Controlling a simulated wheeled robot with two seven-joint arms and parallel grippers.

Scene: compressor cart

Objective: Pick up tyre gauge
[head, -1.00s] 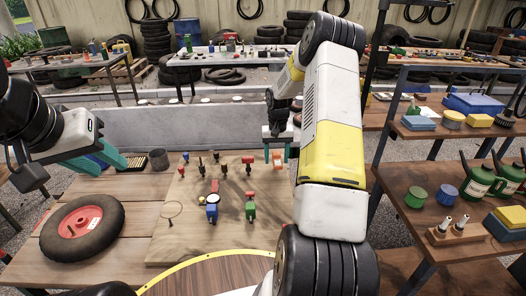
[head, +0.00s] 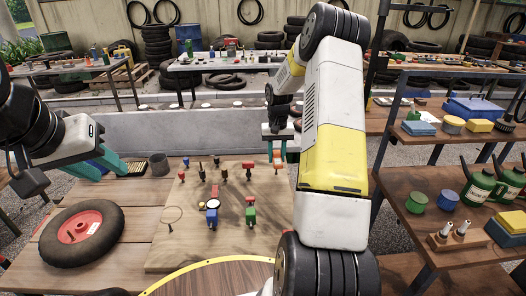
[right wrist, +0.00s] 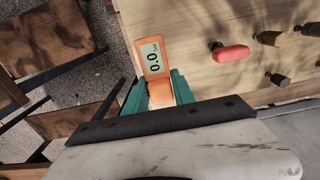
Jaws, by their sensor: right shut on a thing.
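The tyre gauge (head: 277,158) is orange with a grey display, which reads 0.0 in the right wrist view (right wrist: 152,57). My right gripper (head: 277,150) is shut on its lower part, with the green fingers on either side of it. The gauge is over the right edge of the wooden board (head: 185,245); its gap to the board is hard to judge. My left gripper (head: 114,171) is open and empty above the back left of the workbench.
Several small tools with red, blue, green and dark parts stand on the board, including a red-topped one (right wrist: 231,53). A wheel with a red hub (head: 82,228) lies at left. A dark cup (head: 158,164) stands behind. Shelves (head: 440,205) are at right.

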